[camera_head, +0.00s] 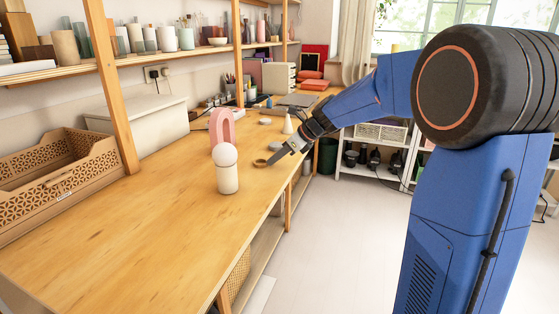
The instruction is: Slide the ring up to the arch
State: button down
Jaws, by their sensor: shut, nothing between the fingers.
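The pink arch (222,122) stands upright on the wooden table, partly hidden behind a pale cylinder with a ball on top. The ring (259,163) is small and brown and lies flat on the table, to the right of the arch and nearer the table's right edge. My gripper (271,161) reaches in from the right, low over the table. Its fingers are shut and empty, with the tips close to the right side of the ring. I cannot tell whether they touch it.
The pale cylinder (228,180) with its white ball (225,156) stands left of the ring, in front of the arch. A wooden crate (60,180) sits at left. The table's front is clear.

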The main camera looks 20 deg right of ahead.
jog(key=w+a, duration=0.2)
jog(key=a, duration=0.1)
jog(key=w+a, duration=0.2)
jog(key=w, duration=0.1)
jog(key=w+a, duration=0.2)
jog(key=a, duration=0.1)
jog(key=shift+w+a, duration=0.15)
jog(key=shift+a, duration=0.15)
